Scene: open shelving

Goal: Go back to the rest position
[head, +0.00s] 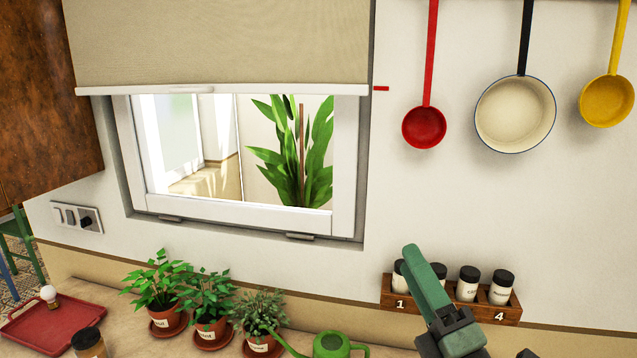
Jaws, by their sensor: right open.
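My right gripper (428,275) shows at the bottom, right of centre, with a green finger pointing up and a dark body below it. It is open, and I see nothing held in it. It overlaps the wooden spice rack (450,307) in the picture and hides part of it and its jars. I cannot tell how far it is from the rack. My left gripper is out of view.
Several potted herbs, one a plant (208,300), stand on the counter beside a green watering can (333,345). A red tray (55,325) and a dark-lidded jar (88,342) are at left. A red ladle (424,128), a pan (515,115) and a yellow ladle (606,100) hang on the wall.

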